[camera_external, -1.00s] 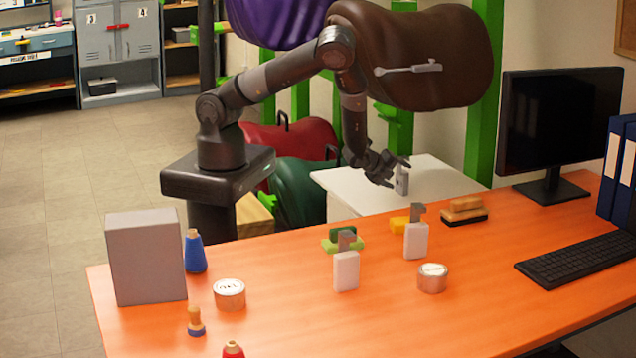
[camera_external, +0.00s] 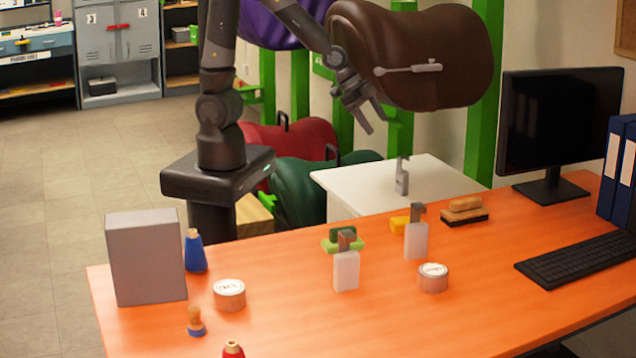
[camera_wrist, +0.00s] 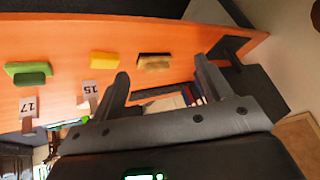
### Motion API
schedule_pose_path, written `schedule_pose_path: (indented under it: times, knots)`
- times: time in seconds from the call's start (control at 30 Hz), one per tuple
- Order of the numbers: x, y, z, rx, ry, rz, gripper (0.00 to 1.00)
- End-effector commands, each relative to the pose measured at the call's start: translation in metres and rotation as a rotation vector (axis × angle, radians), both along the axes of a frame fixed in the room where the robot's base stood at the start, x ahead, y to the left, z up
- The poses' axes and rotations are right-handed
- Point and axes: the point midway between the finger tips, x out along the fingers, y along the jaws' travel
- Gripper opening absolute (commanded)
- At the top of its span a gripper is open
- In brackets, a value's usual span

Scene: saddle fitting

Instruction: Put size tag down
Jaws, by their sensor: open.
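A small grey size tag (camera_external: 402,182) with a hooked top stands upright on the white table (camera_external: 345,183) behind the orange desk. My gripper (camera_external: 375,123) is open and empty, above and to the left of this tag and apart from it. In the wrist view, my gripper's two fingers (camera_wrist: 161,72) are spread with nothing held between them. Two more size tags, white with grey hooks, stand on the desk: one at the middle (camera_external: 346,270) and one farther right (camera_external: 416,240). In the wrist view they read 17 (camera_wrist: 29,106) and 15 (camera_wrist: 91,90).
The brown saddle (camera_external: 440,55) hangs behind my gripper, close to it in the picture. The orange desk (camera_external: 285,270) bears a grey box (camera_external: 146,257), tins, sponges, a brush (camera_external: 464,211), a keyboard and a monitor (camera_external: 558,125). The white table is otherwise clear.

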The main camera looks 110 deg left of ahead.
Motion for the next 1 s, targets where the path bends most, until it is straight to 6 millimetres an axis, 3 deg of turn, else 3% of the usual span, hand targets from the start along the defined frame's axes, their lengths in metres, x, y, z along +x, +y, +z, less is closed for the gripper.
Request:
schedule_pose_path:
  times: [0.03,0.2,0.5,0.73,1.0]
  knots:
    - [-0.010,-0.009,0.016,-0.029,-0.007,0.003,0.71]
    - [-0.050,-0.037,0.057,-0.116,0.007,0.026,0.71]
    - [-0.135,-0.070,0.110,-0.196,0.048,0.096,0.71]
    - [-0.192,-0.080,0.128,-0.203,0.073,0.170,0.71]
    - [-0.212,-0.082,0.131,-0.202,0.084,0.205,0.71]
